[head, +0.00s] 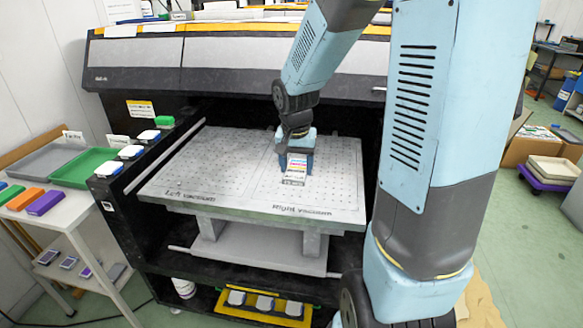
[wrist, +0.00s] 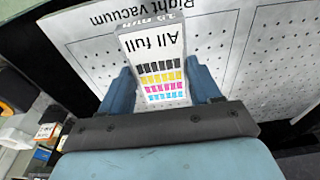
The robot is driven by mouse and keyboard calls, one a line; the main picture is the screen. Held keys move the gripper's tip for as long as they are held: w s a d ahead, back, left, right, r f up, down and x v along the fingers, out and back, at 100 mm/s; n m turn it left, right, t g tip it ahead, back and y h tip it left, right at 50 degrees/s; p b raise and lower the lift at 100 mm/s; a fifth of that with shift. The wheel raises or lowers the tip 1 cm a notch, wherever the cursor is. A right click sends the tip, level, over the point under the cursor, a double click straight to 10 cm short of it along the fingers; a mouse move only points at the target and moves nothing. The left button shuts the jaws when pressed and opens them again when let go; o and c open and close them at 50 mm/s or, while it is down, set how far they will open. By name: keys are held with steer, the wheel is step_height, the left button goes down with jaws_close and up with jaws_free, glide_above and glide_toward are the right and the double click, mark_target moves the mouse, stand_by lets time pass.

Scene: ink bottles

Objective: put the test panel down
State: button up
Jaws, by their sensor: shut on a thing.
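The test panel (head: 296,168) is a small white block with rows of black, yellow, magenta and cyan marks. In the wrist view its face (wrist: 160,62) reads "All full". My gripper (head: 296,160) is shut on it, with one blue finger at each side, as the wrist view also shows (wrist: 161,85). The panel is over the right half of the dotted flat bed (head: 335,195), marked "Right vacuum". I cannot tell whether its underside touches the bed.
The bed's left half, marked "Left vacuum", is bare. The printer's hood (head: 230,58) stands behind the bed. Capped bottles (head: 148,136) line a black ledge at left. A side table holds a green tray (head: 85,168), a grey tray (head: 48,157) and coloured blocks (head: 45,203).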

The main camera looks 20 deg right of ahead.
steer(key=s+r, duration=0.3)
steer(key=s, duration=0.3)
steer(key=shift+s, duration=0.4)
steer(key=shift+s, duration=0.1)
